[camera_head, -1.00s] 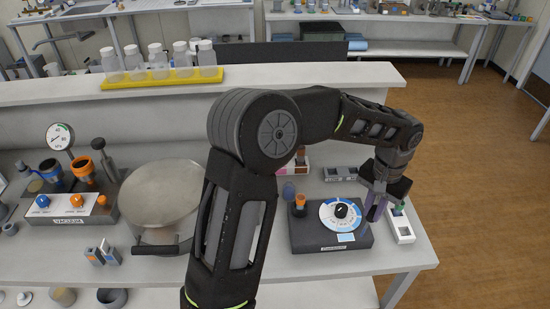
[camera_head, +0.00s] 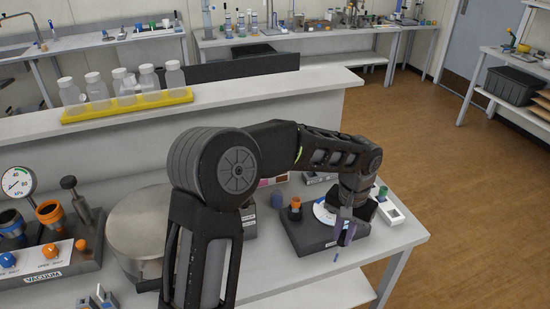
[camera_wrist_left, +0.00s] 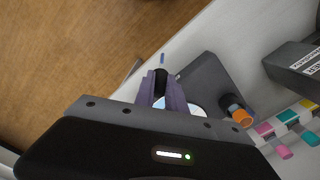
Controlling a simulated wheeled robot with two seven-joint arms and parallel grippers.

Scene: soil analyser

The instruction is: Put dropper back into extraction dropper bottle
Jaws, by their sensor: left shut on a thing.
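My left gripper (camera_head: 347,236) hangs in front of the right part of a dark dial device. Its purple fingers (camera_wrist_left: 162,92) are shut on a dropper, whose black part (camera_wrist_left: 161,80) shows between them. The dropper's thin bluish tip sticks out beyond the fingers in the left wrist view (camera_wrist_left: 162,59) and points down in the head view (camera_head: 336,257). I cannot tell which vessel is the extraction dropper bottle. A small green-topped item (camera_head: 382,193) stands at a white holder (camera_head: 391,212) right of the gripper. My right gripper is not in view.
The dark device (camera_head: 306,237) carries an orange-topped vial (camera_head: 295,206). A blue container (camera_head: 277,200) stands behind it. A metal pan (camera_head: 138,230) and a vacuum unit (camera_head: 50,262) are at left. The bench front is clear, and its right edge is near.

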